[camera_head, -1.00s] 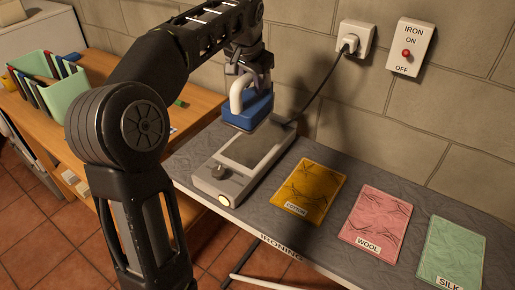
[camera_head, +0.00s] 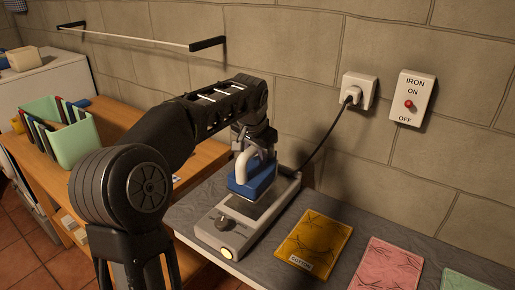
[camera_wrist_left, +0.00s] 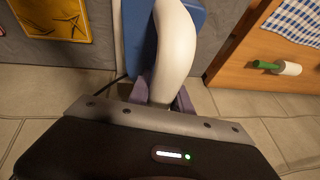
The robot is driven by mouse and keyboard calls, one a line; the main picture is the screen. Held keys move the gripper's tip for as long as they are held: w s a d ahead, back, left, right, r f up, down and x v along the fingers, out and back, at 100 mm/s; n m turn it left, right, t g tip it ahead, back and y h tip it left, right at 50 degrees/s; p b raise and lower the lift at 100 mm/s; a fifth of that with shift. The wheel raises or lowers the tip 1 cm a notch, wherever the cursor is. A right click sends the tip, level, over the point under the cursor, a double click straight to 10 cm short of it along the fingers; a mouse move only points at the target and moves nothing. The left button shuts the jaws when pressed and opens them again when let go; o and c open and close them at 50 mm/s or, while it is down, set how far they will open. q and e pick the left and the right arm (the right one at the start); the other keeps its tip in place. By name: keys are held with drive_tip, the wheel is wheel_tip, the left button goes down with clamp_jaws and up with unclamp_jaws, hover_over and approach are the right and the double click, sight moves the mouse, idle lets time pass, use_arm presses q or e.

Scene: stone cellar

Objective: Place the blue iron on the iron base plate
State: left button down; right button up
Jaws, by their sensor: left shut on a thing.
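The blue iron (camera_head: 262,183) with its white handle (camera_head: 241,166) is over the middle of the grey iron base plate (camera_head: 231,230). I cannot tell whether its sole touches the plate. My left gripper (camera_head: 246,152) points down from above and is shut on the handle. In the left wrist view the white handle (camera_wrist_left: 174,45) runs between the fingers (camera_wrist_left: 163,98), with the blue body (camera_wrist_left: 137,35) beyond. My right gripper is not in view.
The base plate stands on the grey ironing board (camera_head: 375,230), beside yellow (camera_head: 318,240) and pink (camera_head: 388,268) cloths. A black cord runs to the wall plug (camera_head: 352,95). A red-button switch (camera_head: 410,98) is on the wall. A green bin (camera_head: 72,142) stands left on a wooden bench.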

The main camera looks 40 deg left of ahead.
sight(257, 165)
use_arm(q)
drive_tip(key=shift+w+f, duration=0.1)
drive_tip(key=shift+f, duration=0.25)
drive_tip(key=shift+f, duration=0.1)
drive_tip(key=shift+f, duration=1.8)
drive_tip(key=shift+f, duration=0.1)
drive_tip(key=c, duration=1.2)
unclamp_jaws()
drive_tip(key=shift+f, duration=0.15)
drive_tip(key=shift+o, duration=0.2)
drive_tip(key=v, duration=1.2)
drive_tip(key=shift+s, duration=0.2)
